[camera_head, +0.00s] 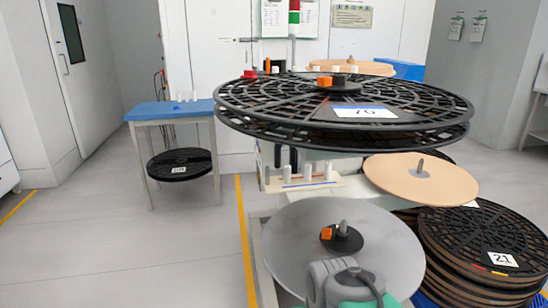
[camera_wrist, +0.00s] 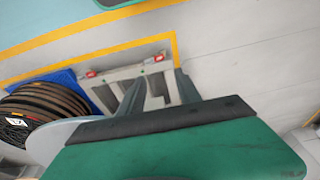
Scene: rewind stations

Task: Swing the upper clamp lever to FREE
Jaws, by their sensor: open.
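The upper clamp lever (camera_head: 325,82) is a small orange block on a dark hub, on top of the large black reel (camera_head: 240,100) labelled 76. A second orange lever (camera_head: 326,233) sits on the black hub of the lower grey disc (camera_head: 290,265). I cannot read any FREE marking. My gripper (camera_wrist: 158,77) is open and empty in the wrist view, with both dark fingers pointing down over a pale frame near the floor. No lever shows in the wrist view. In the head view, my grey and green arm part covers the front of the grey disc.
A stack of black reels (camera_head: 485,240) labelled 21 stands at the right; it also shows in the wrist view (camera_wrist: 55,103). A tan disc (camera_head: 440,180) lies below the large reel. A blue-topped table (camera_head: 165,110) stands at the left. The left floor is clear.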

